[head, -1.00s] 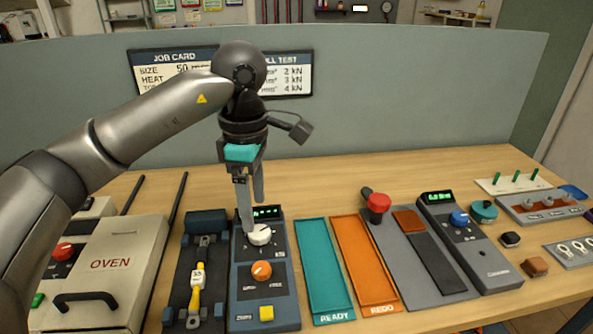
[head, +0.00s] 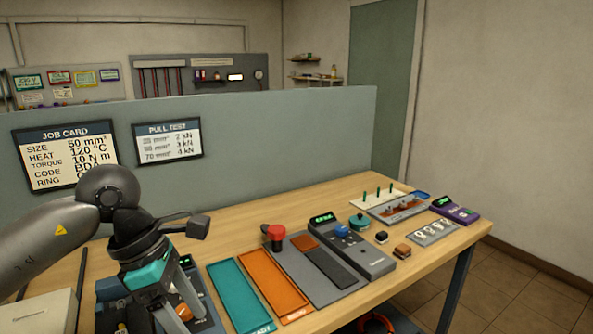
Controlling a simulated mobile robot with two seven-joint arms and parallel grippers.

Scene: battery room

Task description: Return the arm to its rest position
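My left arm comes in from the left. Its gripper (head: 172,316) points down over the blue-grey device with the orange knob (head: 184,311), at the lower left of the head view. The fingers are seen at a slant and partly run into the bottom edge, so their opening is unclear. I see nothing held between them. The gripper hides much of the device. My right arm and gripper are not in view.
Beside the gripper lie a teal tray (head: 240,296), an orange tray (head: 273,284) and a grey unit with a red knob (head: 276,233). The white oven (head: 40,312) is at the lower left. A grey-green partition (head: 290,135) stands behind, with the job card (head: 66,155).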

